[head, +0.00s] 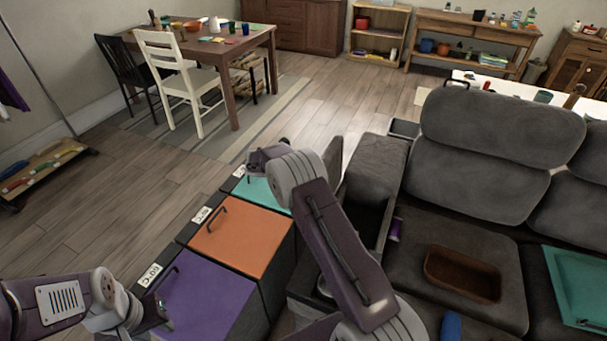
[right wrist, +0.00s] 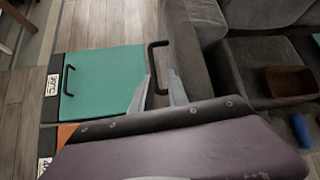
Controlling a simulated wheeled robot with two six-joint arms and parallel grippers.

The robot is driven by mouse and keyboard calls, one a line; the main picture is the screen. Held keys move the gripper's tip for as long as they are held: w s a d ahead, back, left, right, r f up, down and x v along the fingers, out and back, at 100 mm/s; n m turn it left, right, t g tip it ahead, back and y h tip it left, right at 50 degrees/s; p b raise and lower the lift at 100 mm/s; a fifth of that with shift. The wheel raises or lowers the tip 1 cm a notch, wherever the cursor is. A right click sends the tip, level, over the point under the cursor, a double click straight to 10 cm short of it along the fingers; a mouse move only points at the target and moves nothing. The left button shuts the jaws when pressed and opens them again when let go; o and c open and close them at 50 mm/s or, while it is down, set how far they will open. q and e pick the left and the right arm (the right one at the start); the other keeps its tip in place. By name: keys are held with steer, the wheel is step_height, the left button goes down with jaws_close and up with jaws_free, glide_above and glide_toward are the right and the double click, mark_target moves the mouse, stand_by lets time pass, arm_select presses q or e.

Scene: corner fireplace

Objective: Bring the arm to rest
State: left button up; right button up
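My right arm (head: 335,235) reaches up from the bottom middle in the head view, with its wrist over the teal lid (head: 262,192). Its gripper is mostly hidden there by the wrist. My left gripper (head: 155,318) is low at the left in the head view, close to the purple lid (head: 205,298). Its fingers are too unclear to tell their opening.
An orange lid (head: 240,238) lies between the purple and teal ones. A grey sofa (head: 480,180) with a brown tray (head: 462,274) and a teal box (head: 580,290) fills the right. A table (head: 258,37) with chairs stands behind.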

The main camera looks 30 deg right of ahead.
steer(key=v, duration=0.3)
stand_by(0.4)
step_height(320, 180, up, 9)
steer(key=d+p, duration=0.1)
steer(key=p, duration=0.1)
steer(key=s+r+m+y+p, duration=0.2)
steer(key=s+r+m, duration=0.25)
steer(key=s, duration=0.35)
steer(key=s+a+f+m+g+y, duration=0.1)
steer(key=s+a+f+m+y, duration=0.1)
steer(key=s+a+m, duration=0.2)
steer(key=s+a+f+m+g+y, duration=0.1)
steer(key=s+a+m, duration=0.3)
steer(key=s+m, duration=0.7)
steer(key=s+a+f+m+g+y+p, duration=0.1)
steer(key=s+a+f+m+y, duration=0.2)
steer(key=s+m, duration=0.5)
steer(key=shift+s+a+f, duration=0.45)
steer(key=shift+s+f, duration=0.1)
steer(key=shift+s, duration=0.2)
